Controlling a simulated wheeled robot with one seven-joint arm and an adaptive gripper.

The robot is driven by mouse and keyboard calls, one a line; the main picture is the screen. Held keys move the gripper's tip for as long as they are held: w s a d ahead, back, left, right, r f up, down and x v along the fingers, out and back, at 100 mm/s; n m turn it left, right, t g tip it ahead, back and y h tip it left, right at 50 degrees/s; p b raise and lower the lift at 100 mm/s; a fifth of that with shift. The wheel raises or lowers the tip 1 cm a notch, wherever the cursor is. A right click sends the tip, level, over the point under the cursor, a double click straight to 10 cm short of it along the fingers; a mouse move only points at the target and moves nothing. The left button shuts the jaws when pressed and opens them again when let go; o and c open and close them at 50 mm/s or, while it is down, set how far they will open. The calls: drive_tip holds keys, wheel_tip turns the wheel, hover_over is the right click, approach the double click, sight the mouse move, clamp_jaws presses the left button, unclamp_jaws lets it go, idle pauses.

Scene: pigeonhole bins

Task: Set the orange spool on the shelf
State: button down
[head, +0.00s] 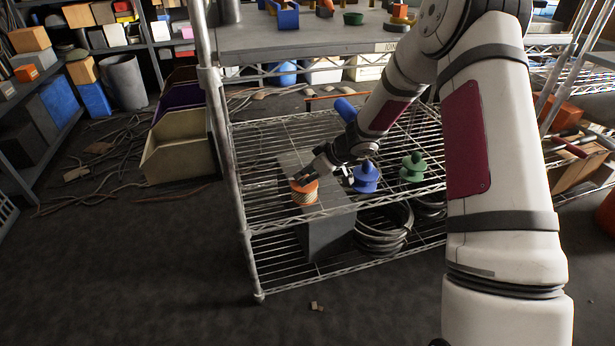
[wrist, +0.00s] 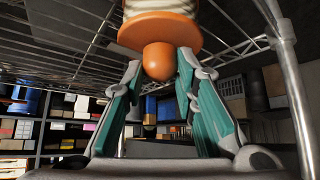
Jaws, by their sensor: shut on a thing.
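The orange spool (head: 304,192), with an orange flange and pale winding, is at the front left of the wire shelf (head: 262,214). My gripper (head: 300,178) is shut on its orange knob. In the wrist view, the knob (wrist: 159,62) sits between the two green-sided fingertips of my gripper (wrist: 160,75), with the flange (wrist: 160,32) beyond it. The spool's underside is hidden, so I cannot tell whether it touches the wires. A blue spool (head: 366,180) and a green spool (head: 412,168) stand upright on the shelf to its right.
A metal post (head: 226,160) rises at the shelf's left. A grey block (head: 328,238) and coiled cables (head: 380,236) are on the lower tier. A blue cylinder (head: 345,109) is behind my wrist. A grey bench (head: 300,38) stands behind.

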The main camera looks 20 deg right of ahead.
drive_tip(key=shift+f, duration=0.1)
drive_tip(key=c, duration=1.3)
unclamp_jaws()
drive_tip(key=shift+r, duration=0.2)
drive_tip(key=p+v, duration=0.6)
drive_tip(key=v, duration=0.6)
